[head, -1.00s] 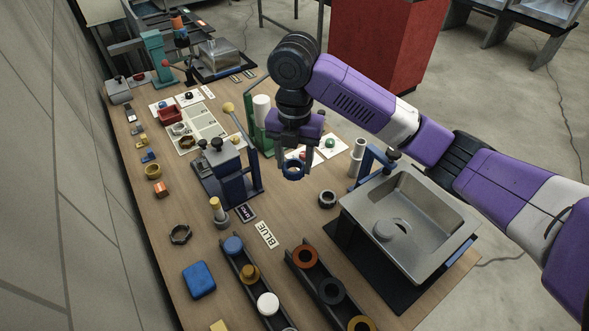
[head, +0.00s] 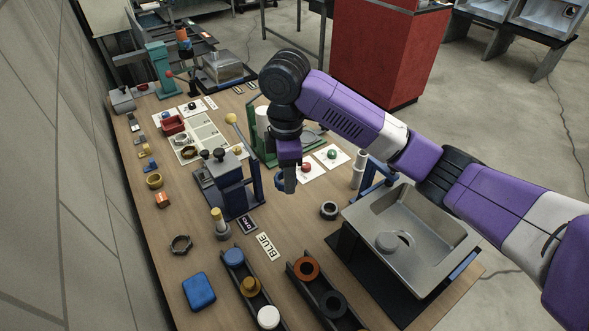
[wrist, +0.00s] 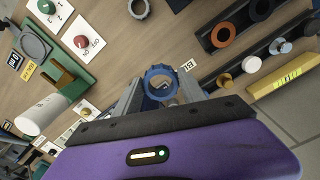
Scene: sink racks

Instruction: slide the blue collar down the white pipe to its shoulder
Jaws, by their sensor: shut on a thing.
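My gripper (head: 287,184) is shut on the blue collar (head: 280,182) and holds it above the middle of the table. In the wrist view the blue collar (wrist: 160,70) shows as an open ring between the two fingers (wrist: 160,92). In the head view a finger hides part of it. A slim white pipe (head: 359,165) stands upright right of my gripper, beside the metal sink. The collar is clear of it. I cannot see its shoulder clearly. A thicker white cylinder (head: 262,120) stands on a green frame behind my gripper.
The metal sink (head: 455,218) and blue bracket (head: 375,178) lie to the right. A dark ring (head: 329,210) lies in front of the pipe. A blue lever fixture (head: 228,190) stands left. Racks of coloured rings (head: 323,292) are at the front.

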